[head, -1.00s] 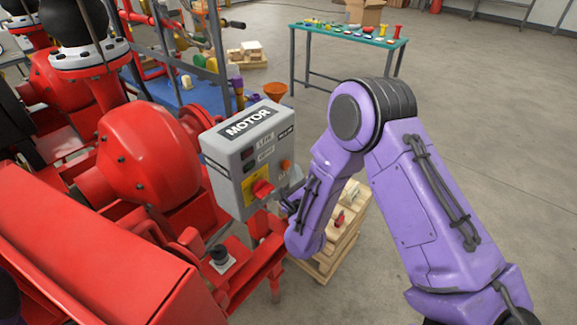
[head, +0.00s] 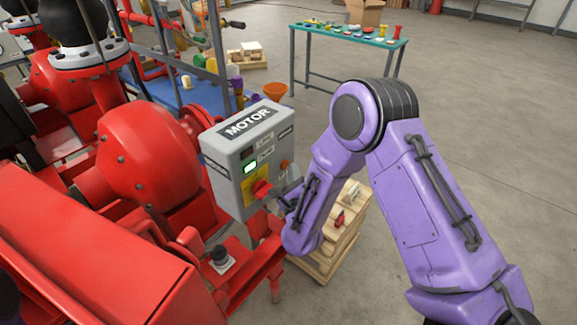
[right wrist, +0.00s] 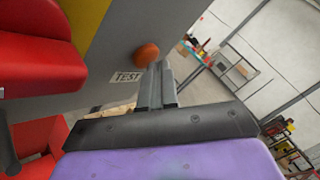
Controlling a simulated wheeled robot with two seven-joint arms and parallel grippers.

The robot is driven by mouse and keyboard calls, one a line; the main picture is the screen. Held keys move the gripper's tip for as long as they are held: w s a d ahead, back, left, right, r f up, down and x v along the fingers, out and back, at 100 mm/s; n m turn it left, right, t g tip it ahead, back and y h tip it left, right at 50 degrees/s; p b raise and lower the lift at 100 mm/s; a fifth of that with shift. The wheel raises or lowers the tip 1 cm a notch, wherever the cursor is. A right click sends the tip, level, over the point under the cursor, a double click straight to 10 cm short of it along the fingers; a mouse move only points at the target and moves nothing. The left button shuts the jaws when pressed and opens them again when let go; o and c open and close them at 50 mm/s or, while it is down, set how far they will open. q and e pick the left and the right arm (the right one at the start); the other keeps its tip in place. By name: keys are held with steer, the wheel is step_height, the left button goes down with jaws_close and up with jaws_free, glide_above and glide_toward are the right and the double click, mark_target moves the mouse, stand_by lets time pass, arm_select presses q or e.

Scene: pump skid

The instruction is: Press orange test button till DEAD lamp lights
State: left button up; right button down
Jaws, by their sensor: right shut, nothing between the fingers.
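The grey motor box (head: 222,146) stands at the centre of the head view. A green lamp (head: 250,167) is lit on its face, below a dark lamp window (head: 248,153); their small labels are hard to read. The orange test button (head: 284,165) is on the box's right part. In the right wrist view the orange button (right wrist: 146,54) sits above the TEST label (right wrist: 127,77). My right gripper (right wrist: 157,70) is shut and empty, its tips at the button's lower edge, apparently touching it. In the head view the right gripper (head: 287,190) is partly hidden. My left gripper is out of view.
A red rotary switch (head: 261,188) on a yellow plate is close to the right gripper. Red pump parts (head: 140,160) fill the left. A wooden pallet stack (head: 340,240) stands below my right forearm. A green table (head: 345,36) is behind; the floor at right is clear.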

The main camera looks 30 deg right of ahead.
steer(key=shift+s, duration=0.1)
steer(key=shift+s+d, duration=0.3)
steer(key=shift+s, duration=0.4)
steer(key=s, duration=0.1)
steer(key=s+d, duration=0.1)
steer(key=s, duration=0.1)
steer(key=s+d, duration=0.1)
steer(key=shift+s, duration=0.3)
stand_by(0.6)
